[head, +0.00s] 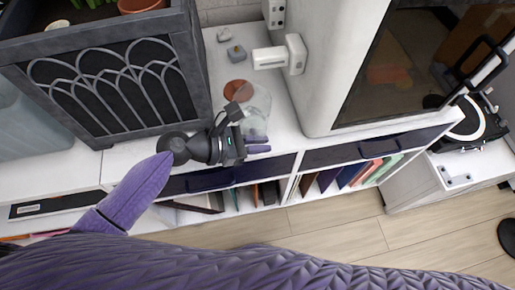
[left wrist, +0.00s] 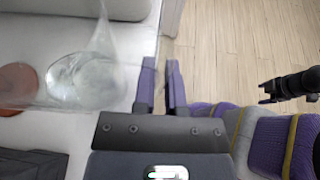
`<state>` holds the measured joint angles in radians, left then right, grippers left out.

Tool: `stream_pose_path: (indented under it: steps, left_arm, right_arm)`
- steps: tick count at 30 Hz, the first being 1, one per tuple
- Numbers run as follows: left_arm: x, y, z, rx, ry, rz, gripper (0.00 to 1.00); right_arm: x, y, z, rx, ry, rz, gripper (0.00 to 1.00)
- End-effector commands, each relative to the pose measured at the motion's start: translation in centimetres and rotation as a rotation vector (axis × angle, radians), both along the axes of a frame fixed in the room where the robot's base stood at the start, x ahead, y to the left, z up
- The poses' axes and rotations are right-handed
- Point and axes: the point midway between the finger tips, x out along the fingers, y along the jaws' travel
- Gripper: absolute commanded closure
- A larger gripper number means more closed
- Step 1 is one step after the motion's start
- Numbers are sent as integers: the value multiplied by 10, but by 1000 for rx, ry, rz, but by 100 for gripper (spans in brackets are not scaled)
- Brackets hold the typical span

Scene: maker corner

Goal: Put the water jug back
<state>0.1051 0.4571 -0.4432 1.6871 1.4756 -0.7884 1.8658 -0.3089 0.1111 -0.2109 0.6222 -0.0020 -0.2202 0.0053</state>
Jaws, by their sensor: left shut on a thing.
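The water jug (head: 257,100) is clear and see-through, on or just above the white cabinet top near its front edge. It also shows in the left wrist view (left wrist: 85,78), left of the fingers. My left gripper (head: 257,143) is at the jug's front side, its fingers (left wrist: 163,88) shut on the jug; the exact grip spot is hard to see through the clear material. A round reddish-brown coaster (head: 236,90) lies beside the jug, partly seen through it. A dark gripper-like part, likely my right gripper (left wrist: 268,92), shows at the right of the wrist view; its opening is unclear.
A dark planter box (head: 110,90) stands left on the white cabinet top (head: 215,60). A white cabinet with a dark glass door (head: 385,70) stands right. Small grey items (head: 236,53) lie behind the coaster. Books (head: 350,175) fill the shelf below; wooden floor is in front.

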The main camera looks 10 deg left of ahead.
Motion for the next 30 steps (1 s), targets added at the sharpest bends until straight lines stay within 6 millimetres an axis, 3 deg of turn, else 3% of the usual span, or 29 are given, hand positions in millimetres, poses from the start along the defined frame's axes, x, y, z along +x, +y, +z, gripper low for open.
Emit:
stream_pose_path:
  steps: [3,14,15,19,30]
  left_arm:
    - [0,0,-27,-1,4,1,100]
    - [0,0,-29,0,1,0,100]
    - [0,0,-28,1,1,0,78]
    - [0,0,-28,1,1,0,51]
    - [-2,4,-22,2,0,1,51]
  right_arm:
    - [-7,-7,-19,-13,19,1,26]
    - [-8,-9,-17,-16,20,2,26]
    - [-7,-9,-17,-16,20,2,26]
    - [-7,-9,-17,-16,20,2,26]
    - [-7,-9,-13,-15,17,2,26]
